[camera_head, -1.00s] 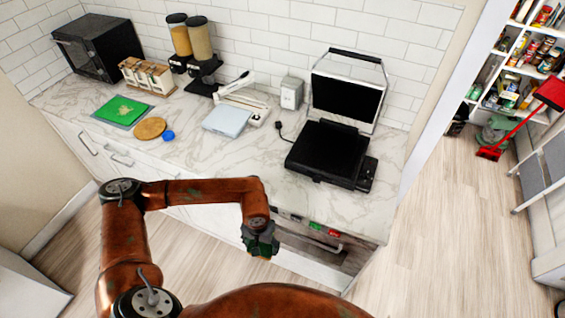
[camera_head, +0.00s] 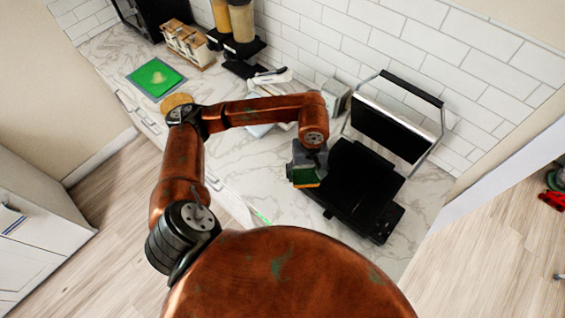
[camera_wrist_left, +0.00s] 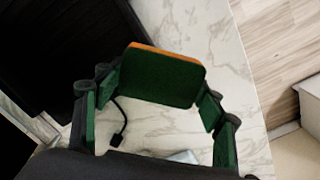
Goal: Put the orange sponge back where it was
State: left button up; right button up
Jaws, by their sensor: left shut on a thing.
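My left gripper (camera_head: 305,166) hangs over the marble countertop, just left of the black contact grill. It is shut on the sponge (camera_head: 305,178), which has an orange layer and a dark green side. In the left wrist view the sponge (camera_wrist_left: 163,78) sits between the fingers with its green face toward the camera and a thin orange edge on top. The wrist view shows countertop beyond the sponge; its exact height above the counter is unclear. My right gripper is not in view.
The black grill (camera_head: 352,190) with its raised lid (camera_head: 392,122) stands close to the right of the gripper. A green board (camera_head: 155,78), a wooden rack (camera_head: 186,46) and dispensers (camera_head: 240,22) stand farther left. Bare marble (camera_head: 300,222) lies at the counter's front.

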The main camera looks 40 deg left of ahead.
aim_at(272, 176)
pick_arm(q)
jog(key=a+f+p, duration=0.1)
jog(key=a+f, duration=0.1)
jog(key=a, duration=0.1)
jog(key=a+f+p, duration=0.1)
jog(key=a+f, duration=0.1)
jog(key=a, duration=0.2)
jog(key=a+f+p, duration=0.1)
jog(key=a+f, duration=0.1)
jog(key=a, duration=0.2)
jog(key=shift+s+a+f+p, duration=0.15)
jog(key=shift+s+f+p, duration=0.1)
jog(key=shift+p, duration=0.15)
jog(key=shift+s+a+f, duration=0.25)
jog(key=shift+a+f, duration=0.5)
jog(key=shift+f, duration=0.05)
jog(key=shift+a+f, duration=0.2)
jog(key=shift+f, duration=0.05)
jog(key=f+p, duration=0.2)
jog(key=shift+w+a+f, duration=0.1)
jog(key=shift+a+f, duration=0.2)
jog(key=shift+f, duration=0.5)
jog(key=shift+a+f, duration=0.1)
jog(key=shift+f, duration=0.35)
jog(key=o, duration=1.2)
jog(key=shift+r, duration=0.1)
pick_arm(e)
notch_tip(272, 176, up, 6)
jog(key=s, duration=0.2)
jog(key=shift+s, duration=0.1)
